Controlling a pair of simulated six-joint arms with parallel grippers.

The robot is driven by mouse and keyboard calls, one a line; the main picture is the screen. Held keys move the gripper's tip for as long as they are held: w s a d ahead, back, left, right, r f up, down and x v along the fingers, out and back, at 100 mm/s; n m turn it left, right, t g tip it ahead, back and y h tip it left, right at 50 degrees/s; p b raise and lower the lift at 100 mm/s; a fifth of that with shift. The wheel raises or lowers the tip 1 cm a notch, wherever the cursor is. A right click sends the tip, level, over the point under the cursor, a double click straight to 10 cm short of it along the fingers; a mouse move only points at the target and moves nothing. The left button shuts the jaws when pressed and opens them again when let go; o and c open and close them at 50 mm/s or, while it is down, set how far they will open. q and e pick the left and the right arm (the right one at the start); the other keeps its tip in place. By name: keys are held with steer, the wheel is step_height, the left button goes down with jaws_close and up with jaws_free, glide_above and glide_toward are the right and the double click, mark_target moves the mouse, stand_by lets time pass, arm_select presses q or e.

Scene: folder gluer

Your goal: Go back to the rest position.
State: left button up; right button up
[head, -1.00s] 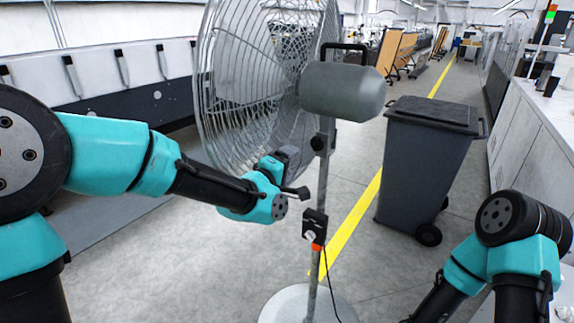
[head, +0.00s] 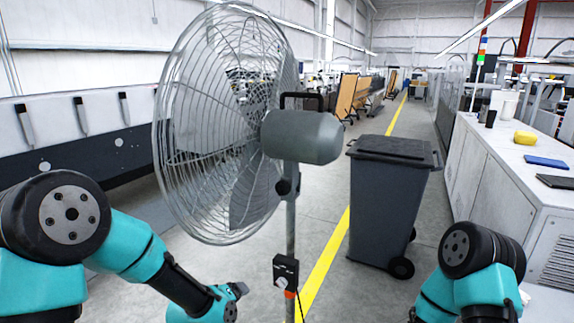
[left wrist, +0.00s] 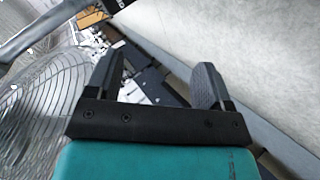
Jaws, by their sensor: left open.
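My left gripper (left wrist: 157,78) is open and empty in the left wrist view, its two dark fingers apart. In the head view, the left gripper (head: 238,290) is low, just left of the fan's stand, partly hidden by its own wrist. The large pedestal fan (head: 303,136) stands upright in front of me, with its wire cage on the left and grey motor on the right. Its control box (head: 286,271) is on the pole. The fan cage also shows in the left wrist view (left wrist: 40,115). My right arm is at the lower right, its gripper out of frame.
A dark wheeled bin (head: 388,205) stands right of the fan. A white counter (head: 500,165) with a yellow item (head: 525,138) and a blue item (head: 546,162) is at the right. A yellow floor line (head: 325,265) runs behind the fan. Open floor lies between.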

arm_select(q)
steer(key=s+a+f+m+g, duration=0.2)
steer(key=s+a+f+g, duration=0.1)
steer(key=s+f, duration=0.8)
steer(key=s+a+f+m+g+y, duration=0.1)
steer(key=s+a+f+m+g, duration=0.2)
steer(key=s+f, duration=0.9)
steer(key=a+f+g, duration=0.1)
steer(key=g, duration=0.2)
